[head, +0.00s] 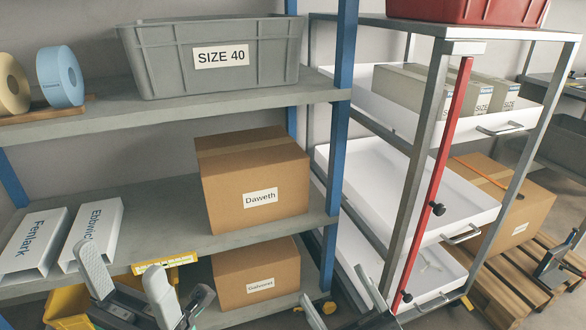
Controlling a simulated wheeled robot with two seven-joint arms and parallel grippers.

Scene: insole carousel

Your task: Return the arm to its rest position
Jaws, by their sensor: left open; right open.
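My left gripper (120,259) is at the lower left of the head view, in front of the lower part of the grey shelf rack (150,205). Its two pale fingers are spread apart with nothing between them. My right gripper (332,284) is at the bottom middle, in front of the gap between the rack and the white drawer trolley (400,190). Its fingers are also apart and nothing shows between them. Both forearms are mostly cut off by the lower picture edge. I cannot tell which arm the task means.
The rack holds a grey SIZE 40 bin (150,65), a Daweth carton (225,195), a Galvond carton (235,277) and two white boxes. A red bar (446,150) stands upright at the trolley's front. A wooden pallet (500,295) lies at right.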

